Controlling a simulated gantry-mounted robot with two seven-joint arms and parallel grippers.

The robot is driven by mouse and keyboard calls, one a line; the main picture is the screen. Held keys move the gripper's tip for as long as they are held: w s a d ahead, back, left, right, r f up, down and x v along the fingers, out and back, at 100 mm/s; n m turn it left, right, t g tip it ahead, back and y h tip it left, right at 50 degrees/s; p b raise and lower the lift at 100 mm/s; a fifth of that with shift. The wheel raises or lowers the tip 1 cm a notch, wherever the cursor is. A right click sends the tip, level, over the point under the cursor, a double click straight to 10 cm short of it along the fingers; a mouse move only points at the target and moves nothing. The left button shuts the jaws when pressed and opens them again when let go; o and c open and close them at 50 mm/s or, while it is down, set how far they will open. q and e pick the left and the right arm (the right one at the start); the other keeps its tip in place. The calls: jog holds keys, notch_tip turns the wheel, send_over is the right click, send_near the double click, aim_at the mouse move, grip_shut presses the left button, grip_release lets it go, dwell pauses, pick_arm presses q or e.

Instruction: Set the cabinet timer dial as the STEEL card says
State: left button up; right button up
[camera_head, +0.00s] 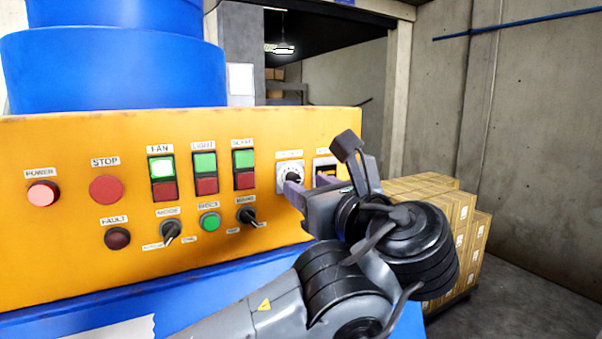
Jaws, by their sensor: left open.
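The timer dial (291,175) is a dark knob on a white scale plate, at the right part of the yellow cabinet panel (60,240). Its markings are too small to read, and my gripper partly covers its lower edge. My left gripper (311,192) is open and empty in front of the panel's right end, with one finger by the dial's lower right. I cannot tell whether it touches the knob. No card with readable STEEL text shows. My right gripper is not in view.
FAN, LIGHT and a third pair of green and red buttons (244,169) sit left of the dial. POWER (43,193) and STOP (107,189) are further left, two selector switches (247,215) below. Stacked boxes (468,225) stand behind.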

aim_at(296, 180)
pick_arm(q)
jog(key=shift+p+x, duration=0.5)
jog(key=shift+x, duration=1.2)
grip_shut()
